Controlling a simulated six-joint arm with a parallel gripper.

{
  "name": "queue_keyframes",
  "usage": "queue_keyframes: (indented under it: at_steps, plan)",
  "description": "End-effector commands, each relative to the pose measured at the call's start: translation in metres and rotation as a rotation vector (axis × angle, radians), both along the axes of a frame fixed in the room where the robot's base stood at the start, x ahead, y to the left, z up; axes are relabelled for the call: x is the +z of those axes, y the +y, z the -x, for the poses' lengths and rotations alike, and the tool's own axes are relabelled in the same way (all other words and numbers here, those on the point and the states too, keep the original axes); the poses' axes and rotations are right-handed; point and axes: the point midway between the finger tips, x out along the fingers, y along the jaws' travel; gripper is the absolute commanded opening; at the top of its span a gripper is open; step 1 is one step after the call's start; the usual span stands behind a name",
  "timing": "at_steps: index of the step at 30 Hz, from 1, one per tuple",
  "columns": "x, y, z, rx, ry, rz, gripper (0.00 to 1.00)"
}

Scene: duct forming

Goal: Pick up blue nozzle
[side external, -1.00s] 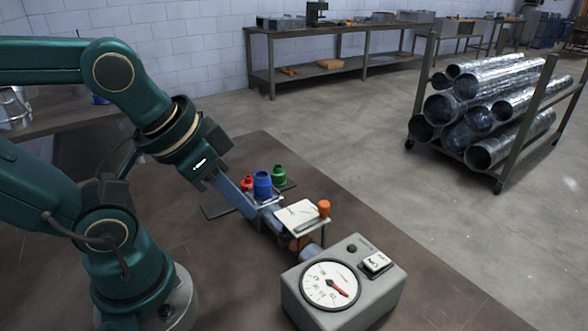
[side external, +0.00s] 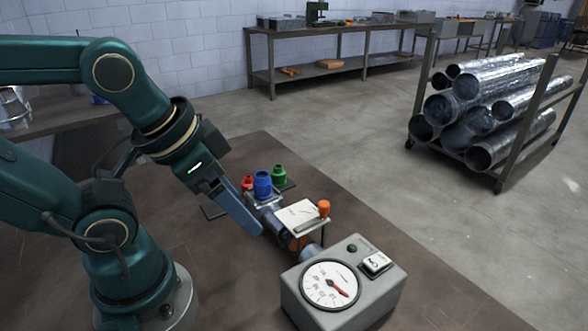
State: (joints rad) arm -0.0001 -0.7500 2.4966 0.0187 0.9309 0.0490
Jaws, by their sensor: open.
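The blue nozzle (side external: 262,184) stands upright on a small stand on the bench, between the red nozzle (side external: 246,183) at its left and the green nozzle (side external: 279,175) at its right. My gripper (side external: 252,228) is open and points down to the right, its blue-grey finger just in front of the blue nozzle in the picture. The finger hides part of the stand below the nozzles. I see only one finger clearly. The gripper holds nothing that I can see.
A white plate with an orange knob (side external: 324,208) sits right of the nozzles. A grey gauge box (side external: 342,282) with a dial stands at the front. A rack of metal ducts (side external: 490,110) is at the back right. Bare bench (side external: 380,222) lies to the right.

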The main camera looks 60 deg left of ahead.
Motion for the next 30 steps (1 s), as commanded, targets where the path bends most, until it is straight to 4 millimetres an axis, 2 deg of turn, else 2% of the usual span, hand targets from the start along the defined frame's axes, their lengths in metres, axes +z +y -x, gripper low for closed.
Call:
queue_keyframes:
  at_steps: [5,10,18,24,30]
  plan:
    - [0.006,0.029,0.002,-0.167,0.124,-0.225,0.79]
    - [0.007,0.054,-0.005,-0.338,0.315,-0.420,0.79]
    - [0.006,0.086,-0.035,-0.618,0.656,-0.723,0.79]
    - [-0.003,0.095,-0.066,-0.798,0.890,-0.928,0.79]
    - [-0.024,0.089,-0.097,-0.950,1.089,-1.117,0.79]
